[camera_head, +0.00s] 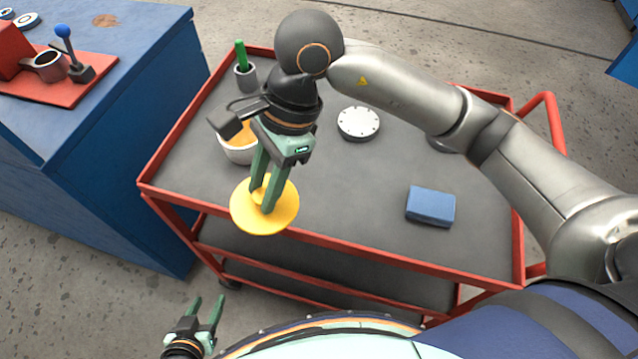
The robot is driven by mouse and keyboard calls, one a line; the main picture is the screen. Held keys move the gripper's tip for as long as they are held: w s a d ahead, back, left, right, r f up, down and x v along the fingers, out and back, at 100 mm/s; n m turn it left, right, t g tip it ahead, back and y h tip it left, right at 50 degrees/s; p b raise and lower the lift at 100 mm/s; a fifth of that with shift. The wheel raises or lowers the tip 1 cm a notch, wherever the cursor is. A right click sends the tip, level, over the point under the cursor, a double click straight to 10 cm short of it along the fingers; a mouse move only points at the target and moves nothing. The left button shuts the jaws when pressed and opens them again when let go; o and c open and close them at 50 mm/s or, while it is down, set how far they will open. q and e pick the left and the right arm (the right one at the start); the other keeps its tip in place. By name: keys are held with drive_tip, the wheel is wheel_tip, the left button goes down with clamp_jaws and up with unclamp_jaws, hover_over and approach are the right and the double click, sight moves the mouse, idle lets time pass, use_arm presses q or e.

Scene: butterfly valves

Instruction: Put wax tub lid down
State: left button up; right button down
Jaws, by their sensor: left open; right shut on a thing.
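The yellow wax tub lid (248,217) is a round disc with a small knob in its middle. My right gripper (268,198) is shut on the knob from above. The lid is over the front left part of the cart top; I cannot tell whether it touches the surface. The wax tub (237,154), a white tub with orange wax inside, stands open behind the lid and is partly hidden by my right gripper. My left gripper (207,312) is open and empty, low at the bottom left, in front of the cart.
The red-rimmed cart (335,190) also bears a blue block (430,206), a white flanged disc (358,123) and a grey cup (245,77) with a green item. Another round part is half hidden under my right arm. A blue bench (110,140) stands left. The cart's middle is clear.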

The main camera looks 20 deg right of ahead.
drive_tip(key=shift+a+r+m, duration=0.2)
drive_tip(key=shift+a+m, duration=0.05)
drive_tip(key=shift+m, duration=0.05)
drive_tip(key=shift+w+d, duration=0.1)
drive_tip(key=w+d+f, duration=0.2)
drive_tip(key=d, duration=0.1)
drive_tip(key=w+d+f, duration=0.2)
drive_tip(key=d+f, duration=0.1)
drive_tip(key=d, duration=0.1)
drive_tip(key=w+d+f+p, duration=0.1)
drive_tip(key=w+d+f, duration=0.1)
drive_tip(key=d+f, duration=0.1)
drive_tip(key=shift+w+d+f, duration=0.15)
drive_tip(key=shift+w, duration=0.2)
drive_tip(key=shift+w+d+f, duration=0.25)
drive_tip(key=shift+d+f, duration=0.05)
drive_tip(key=shift+f, duration=0.15)
drive_tip(key=f, duration=0.3)
drive_tip(key=shift+w+d+f+p, duration=0.15)
drive_tip(key=shift+d+p, duration=0.1)
drive_tip(key=shift+p, duration=0.15)
drive_tip(key=shift+f, duration=0.2)
